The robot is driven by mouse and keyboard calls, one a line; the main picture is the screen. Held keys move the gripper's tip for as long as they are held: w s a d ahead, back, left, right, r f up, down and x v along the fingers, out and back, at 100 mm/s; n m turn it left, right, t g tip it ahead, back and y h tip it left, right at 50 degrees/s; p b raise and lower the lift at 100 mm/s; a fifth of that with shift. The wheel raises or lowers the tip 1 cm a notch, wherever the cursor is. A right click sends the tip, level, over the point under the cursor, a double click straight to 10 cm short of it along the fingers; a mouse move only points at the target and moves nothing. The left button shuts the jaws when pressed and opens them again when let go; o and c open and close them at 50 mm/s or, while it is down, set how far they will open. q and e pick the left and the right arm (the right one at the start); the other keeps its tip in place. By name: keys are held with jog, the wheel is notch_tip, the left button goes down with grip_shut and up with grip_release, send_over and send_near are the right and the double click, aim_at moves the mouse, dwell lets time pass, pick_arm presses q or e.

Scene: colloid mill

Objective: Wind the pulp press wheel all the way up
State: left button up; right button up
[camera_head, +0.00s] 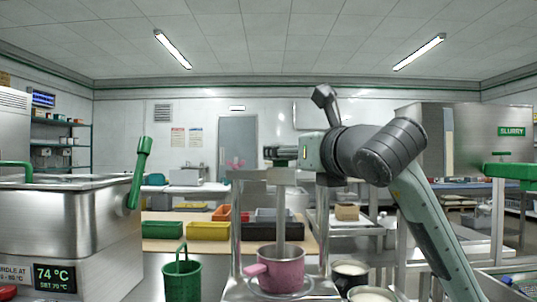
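The pulp press (236,225) stands in the middle, a steel frame with upright posts and a crossbar. A vertical steel shaft (281,215) runs down from the crossbar into a pink pot (280,270) with a side handle. My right arm comes in from the right, and its dark gripper (281,155) is just above the crossbar, over the shaft. The wheel cannot be made out clearly there; the gripper may cover it. A small pink knob-like shape (236,163) shows at the crossbar's left end. Whether the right gripper's fingers are closed is unclear. My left gripper is out of view.
A steel vat (70,225) with a green lever (140,172) stands at left. A green bucket (181,277) is left of the press. Cream-filled containers (350,270) stand right of the pot. Coloured trays (208,231) lie on a table behind.

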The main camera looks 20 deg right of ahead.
jog(key=w+p, duration=0.1)
jog(key=w, duration=0.5)
jog(key=shift+a, duration=0.1)
jog(key=shift+w, duration=0.55)
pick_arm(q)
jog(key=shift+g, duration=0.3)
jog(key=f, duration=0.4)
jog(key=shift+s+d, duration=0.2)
pick_arm(e)
jog(key=c, duration=1.2)
jog(key=shift+o, duration=0.2)
jog(key=shift+y, duration=0.3)
